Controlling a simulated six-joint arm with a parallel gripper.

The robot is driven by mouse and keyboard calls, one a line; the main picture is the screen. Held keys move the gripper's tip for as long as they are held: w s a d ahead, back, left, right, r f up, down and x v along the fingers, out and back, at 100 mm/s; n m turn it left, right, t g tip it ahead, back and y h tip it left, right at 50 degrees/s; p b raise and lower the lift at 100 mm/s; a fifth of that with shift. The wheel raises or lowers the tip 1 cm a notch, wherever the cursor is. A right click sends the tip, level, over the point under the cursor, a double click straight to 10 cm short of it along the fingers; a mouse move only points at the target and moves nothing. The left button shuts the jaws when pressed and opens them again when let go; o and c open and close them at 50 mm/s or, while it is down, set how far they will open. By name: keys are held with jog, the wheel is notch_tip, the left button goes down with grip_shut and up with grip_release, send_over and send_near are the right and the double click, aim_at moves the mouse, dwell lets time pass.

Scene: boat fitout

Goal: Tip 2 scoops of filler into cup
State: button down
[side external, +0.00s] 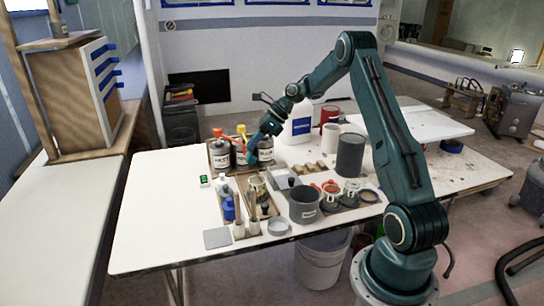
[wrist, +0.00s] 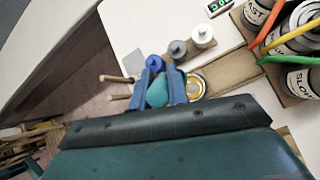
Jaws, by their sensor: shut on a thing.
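My gripper (side external: 252,156) is low over the table, just in front of the labelled cans. In the wrist view its two blue fingers (wrist: 163,84) are shut on a rounded teal thing (wrist: 157,93), which looks like a scoop. I cannot tell whether it holds filler. Three labelled cans (side external: 220,154) stand in a wooden tray at the back left; the wrist view shows them with orange, yellow and green sticks (wrist: 298,36). A grey cup-like pot (side external: 304,206) with a label stands nearer the front. An open tin (wrist: 196,86) lies right of the fingers.
Blue, grey and white bottles (wrist: 178,50) stand beside the fingers. Brushes (side external: 239,229) and a grey plate (side external: 217,238) are at the front left. A dark canister (side external: 350,155) and a white jug (side external: 297,126) stand behind. The table's left part (side external: 155,215) is clear.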

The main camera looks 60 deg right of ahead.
jog(key=shift+w+a+r+n+g+h, duration=0.1)
jog(key=shift+w+r+n+g+h, duration=0.1)
jog(key=shift+r+n+g+h, duration=0.5)
jog(key=shift+s+a+r+g+h, duration=0.1)
jog(key=shift+r+g+h, duration=0.3)
jog(key=shift+r, duration=0.45)
jog(key=shift+n+h, duration=0.3)
jog(key=shift+h, duration=0.2)
jog(key=shift+f, duration=2.65)
